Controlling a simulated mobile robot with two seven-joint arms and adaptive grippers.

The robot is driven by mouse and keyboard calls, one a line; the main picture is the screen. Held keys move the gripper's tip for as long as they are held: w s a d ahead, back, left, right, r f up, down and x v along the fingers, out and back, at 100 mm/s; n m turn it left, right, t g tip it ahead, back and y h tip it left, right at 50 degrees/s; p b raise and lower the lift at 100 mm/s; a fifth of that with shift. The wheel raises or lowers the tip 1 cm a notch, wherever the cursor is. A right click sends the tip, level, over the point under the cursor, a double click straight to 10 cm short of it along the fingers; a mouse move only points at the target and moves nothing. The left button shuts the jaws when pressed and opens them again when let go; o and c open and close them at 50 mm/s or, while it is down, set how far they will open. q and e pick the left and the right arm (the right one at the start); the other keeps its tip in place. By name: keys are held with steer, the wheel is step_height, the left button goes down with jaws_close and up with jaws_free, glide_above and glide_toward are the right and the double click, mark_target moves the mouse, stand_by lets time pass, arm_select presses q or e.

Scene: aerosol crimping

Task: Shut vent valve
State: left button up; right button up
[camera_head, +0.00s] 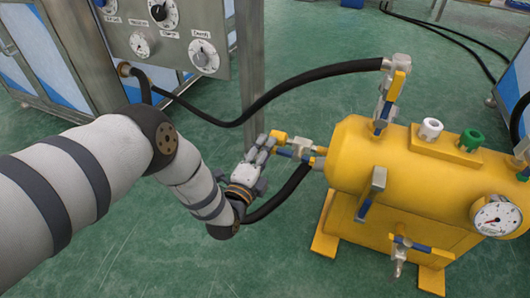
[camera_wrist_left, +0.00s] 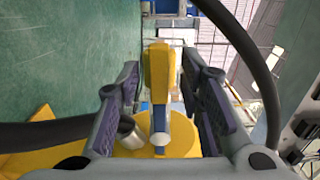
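The yellow tank (camera_head: 375,155) stands on the green floor and carries several valves. I cannot tell from labels which one is the vent valve. My left gripper (camera_head: 268,145) is at the valve on the tank's left end, which has a yellow-tipped handle (camera_head: 279,136). In the left wrist view, my left gripper (camera_wrist_left: 163,102) has its fingers apart on either side of a handle with a yellow end (camera_wrist_left: 158,68) and a blue part (camera_wrist_left: 160,122). Gaps show between handle and fingers. My right gripper is not in view.
A control panel (camera_head: 180,40) with several knobs stands at the upper left. A black hose (camera_head: 270,95) runs from it to another yellow-handled valve (camera_head: 397,84) on the tank's top. A gauge (camera_head: 496,219) is at the right. Floor in front is clear.

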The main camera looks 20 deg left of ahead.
arm_select(q)
steer(key=shift+c, duration=0.5)
jaws_close()
steer(key=shift+f, duration=0.1)
